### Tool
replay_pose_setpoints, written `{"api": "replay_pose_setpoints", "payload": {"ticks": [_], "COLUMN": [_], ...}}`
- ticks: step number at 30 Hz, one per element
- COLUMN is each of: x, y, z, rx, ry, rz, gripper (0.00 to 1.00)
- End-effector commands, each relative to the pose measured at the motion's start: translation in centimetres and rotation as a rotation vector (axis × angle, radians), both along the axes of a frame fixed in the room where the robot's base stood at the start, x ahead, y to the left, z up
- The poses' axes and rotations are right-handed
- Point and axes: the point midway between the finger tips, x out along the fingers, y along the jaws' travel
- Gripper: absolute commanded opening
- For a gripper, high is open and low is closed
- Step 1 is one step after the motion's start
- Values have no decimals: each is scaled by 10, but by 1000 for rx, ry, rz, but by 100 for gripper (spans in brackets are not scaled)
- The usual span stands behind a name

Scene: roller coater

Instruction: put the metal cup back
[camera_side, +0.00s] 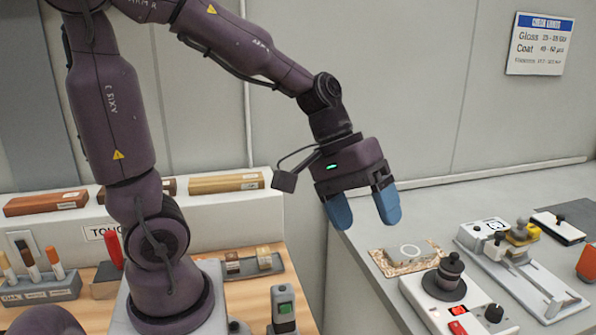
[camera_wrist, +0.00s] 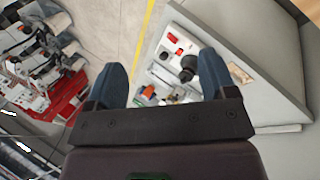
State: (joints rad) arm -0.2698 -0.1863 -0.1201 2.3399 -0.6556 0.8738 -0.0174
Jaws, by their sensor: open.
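My gripper (camera_side: 363,210) is open and empty, its two blue fingers pointing down above the left edge of the grey bench; it also shows in the wrist view (camera_wrist: 161,70). A dark, rounded piece with a knob on top (camera_side: 451,272) stands upright on a white device (camera_side: 416,290) to the right of and below my fingers. It may be the metal cup, but I cannot tell for sure. It also shows as a dark round shape in the wrist view (camera_wrist: 188,70), near the right finger. Nothing is between my fingers.
A speckled panel with a pale ring (camera_side: 408,256) lies on the grey bench (camera_side: 375,300). A white fixture (camera_side: 515,275) and an orange object (camera_side: 588,262) stand to the right. A wooden table (camera_side: 85,310) with sample racks is at left. A gap separates table and bench.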

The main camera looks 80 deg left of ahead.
Motion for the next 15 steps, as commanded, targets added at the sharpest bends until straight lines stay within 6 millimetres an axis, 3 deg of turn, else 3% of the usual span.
{"api": "replay_pose_setpoints", "payload": {"ticks": [3,6,10,15], "x": [-36,-59,-76,-84], "y": [6,17,30,38], "z": [23,36,47,52], "rx": [232,395,541,619], "ry": [-124,-206,-283,-322], "rz": [-186,-296,-382,-420], "gripper": [78,78,78,78]}}
